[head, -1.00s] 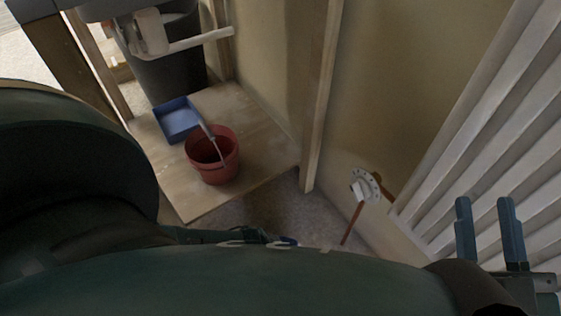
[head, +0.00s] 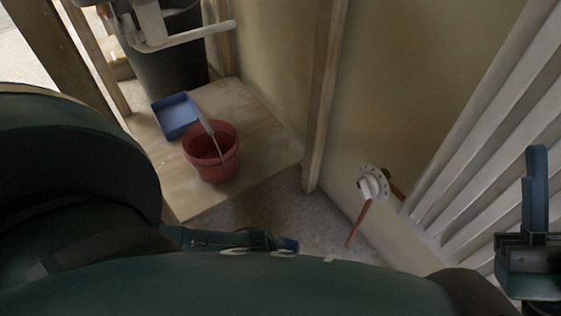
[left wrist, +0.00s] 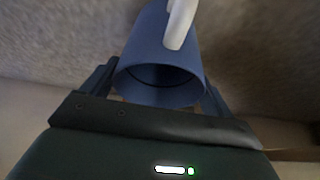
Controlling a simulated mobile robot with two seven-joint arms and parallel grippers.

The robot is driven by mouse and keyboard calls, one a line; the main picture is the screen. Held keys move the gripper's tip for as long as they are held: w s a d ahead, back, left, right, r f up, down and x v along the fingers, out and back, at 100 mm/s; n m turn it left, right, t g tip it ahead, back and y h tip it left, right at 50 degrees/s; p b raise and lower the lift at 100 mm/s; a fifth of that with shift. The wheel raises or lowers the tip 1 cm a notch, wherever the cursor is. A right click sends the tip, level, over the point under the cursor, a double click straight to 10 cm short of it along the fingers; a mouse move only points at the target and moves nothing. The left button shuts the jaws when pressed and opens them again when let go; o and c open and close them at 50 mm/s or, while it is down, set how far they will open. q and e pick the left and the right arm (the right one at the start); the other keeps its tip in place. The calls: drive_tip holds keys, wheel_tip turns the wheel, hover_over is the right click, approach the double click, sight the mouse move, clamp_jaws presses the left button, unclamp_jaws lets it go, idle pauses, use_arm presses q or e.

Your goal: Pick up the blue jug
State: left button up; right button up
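The blue jug, with a white handle, fills the middle of the left wrist view (left wrist: 158,62). Its open rim faces the camera. The fingers of my left gripper (left wrist: 162,92) lie against both sides of the jug, and I see no clear gap there. In the head view my left arm hides most of this gripper; a small blue patch shows at its end, and I cannot tell whether it is the jug. My right gripper (head: 537,165) is at the right edge of the head view, away from the jug. Its fingers overlap in sight.
A red bucket (head: 226,165) with a tool in it and a blue tray (head: 174,117) stand on a wooden board (head: 262,140). A dark bin (head: 172,72) is behind. A white round fitting (head: 373,183) is by the wall. A white slatted panel (head: 490,130) borders the right.

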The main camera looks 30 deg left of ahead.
use_arm(q)
drive_tip(key=c, duration=0.7)
